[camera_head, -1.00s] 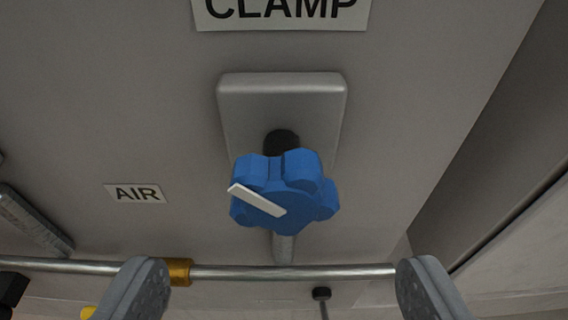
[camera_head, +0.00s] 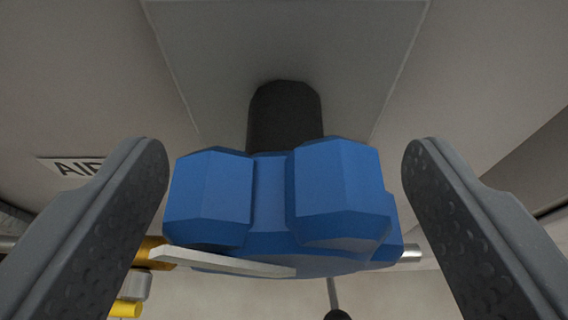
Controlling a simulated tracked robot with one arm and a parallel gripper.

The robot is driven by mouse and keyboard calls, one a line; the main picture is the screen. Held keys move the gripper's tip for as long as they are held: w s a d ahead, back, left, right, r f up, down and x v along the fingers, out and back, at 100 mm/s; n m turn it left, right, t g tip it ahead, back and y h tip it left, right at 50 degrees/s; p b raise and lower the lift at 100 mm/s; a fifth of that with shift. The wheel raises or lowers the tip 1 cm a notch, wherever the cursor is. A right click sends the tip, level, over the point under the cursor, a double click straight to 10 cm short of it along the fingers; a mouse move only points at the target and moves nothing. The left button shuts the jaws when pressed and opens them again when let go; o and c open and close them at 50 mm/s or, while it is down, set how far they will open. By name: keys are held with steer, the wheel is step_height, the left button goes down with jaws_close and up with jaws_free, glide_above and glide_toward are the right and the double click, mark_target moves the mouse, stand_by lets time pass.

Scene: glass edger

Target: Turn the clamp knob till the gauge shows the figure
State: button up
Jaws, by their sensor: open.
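The blue lobed clamp knob (camera_head: 330,195) fills the middle of the view, on a dark shaft (camera_head: 284,118) that comes from a grey plate (camera_head: 290,45). My gripper (camera_head: 285,170) is open, with one grey finger on each side of the knob. The left finger is very close to the knob, and I cannot tell whether it touches. A gap shows between the knob and the right finger. No gauge is in view.
A label reading AIR (camera_head: 75,167) is partly hidden behind the left finger. A metal pipe with a brass fitting (camera_head: 150,252) runs behind the knob. A yellow part (camera_head: 126,309) is at the lower left, and a thin dark rod (camera_head: 334,295) is below the knob.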

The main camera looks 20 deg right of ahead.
steer(key=shift+c, duration=0.3)
steer(key=c, duration=0.9)
steer(key=shift+f+b, duration=0.1)
steer(key=shift+b, duration=0.2)
